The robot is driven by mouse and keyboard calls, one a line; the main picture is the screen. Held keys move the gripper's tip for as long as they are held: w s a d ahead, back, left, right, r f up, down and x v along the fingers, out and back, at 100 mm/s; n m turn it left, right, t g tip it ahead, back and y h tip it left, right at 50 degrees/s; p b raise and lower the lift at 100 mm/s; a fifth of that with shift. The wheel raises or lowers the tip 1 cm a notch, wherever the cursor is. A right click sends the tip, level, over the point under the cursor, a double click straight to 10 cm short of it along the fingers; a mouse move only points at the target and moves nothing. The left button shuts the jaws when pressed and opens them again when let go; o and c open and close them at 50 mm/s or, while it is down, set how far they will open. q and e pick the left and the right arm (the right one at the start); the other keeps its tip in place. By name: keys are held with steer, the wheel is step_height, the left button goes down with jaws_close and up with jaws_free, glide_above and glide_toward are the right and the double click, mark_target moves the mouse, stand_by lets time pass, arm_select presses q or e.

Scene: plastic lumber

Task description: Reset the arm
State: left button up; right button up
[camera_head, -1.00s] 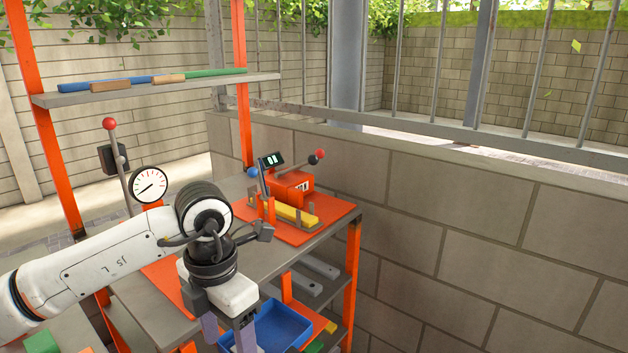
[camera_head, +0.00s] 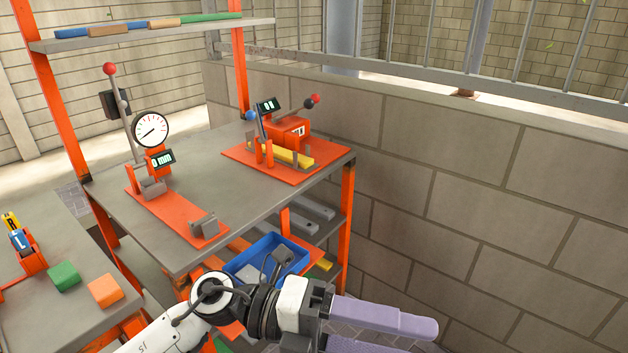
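My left arm comes in from the bottom left in the head view. Its gripper (camera_head: 410,342) is at the bottom right of centre, in front of the workbench, with its purple fingers pointing right. The two fingers stand apart with a gap between them, and I see nothing held. The lower finger is partly cut off by the picture's bottom edge. My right gripper is not in view.
The grey workbench (camera_head: 200,165) carries an orange gauge press (camera_head: 155,160) and an orange fixture (camera_head: 285,150) holding a yellow bar (camera_head: 295,157). A blue bin (camera_head: 262,262) sits below. Green (camera_head: 64,276) and orange (camera_head: 105,290) blocks lie on the left table. A block wall stands right.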

arm_select(q)
steer(key=w+a+n+t+h, duration=0.1)
steer(key=w+a+n+t, duration=0.25)
steer(key=n+t, duration=0.5)
steer(key=w+a+n+t+h, duration=0.1)
steer(key=w+a+n+t, duration=0.1)
steer(key=w+n+t, duration=0.45)
steer(key=w+a+f+n+t+y, duration=0.1)
steer(key=a+f+n+t+y, duration=0.65)
steer(key=n, duration=0.55)
steer(key=s+a+f+n+g+y, duration=0.25)
steer(key=a+f+n, duration=0.2)
steer(key=f, duration=0.45)
steer(key=s+a+f+n+g+y, duration=0.25)
steer(key=a+f+y, duration=0.2)
steer(key=f, duration=0.35)
steer(key=s+a+f+n+g+y, duration=0.1)
steer(key=s+a+f+g, duration=0.1)
steer(key=s+f, duration=0.3)
steer(key=s+a+f+n+g+y, duration=0.1)
steer(key=s+a+f+n+g, duration=0.1)
steer(key=s+f, duration=0.3)
steer(key=s, duration=0.2)
steer(key=shift+s+a+f+g, duration=0.35)
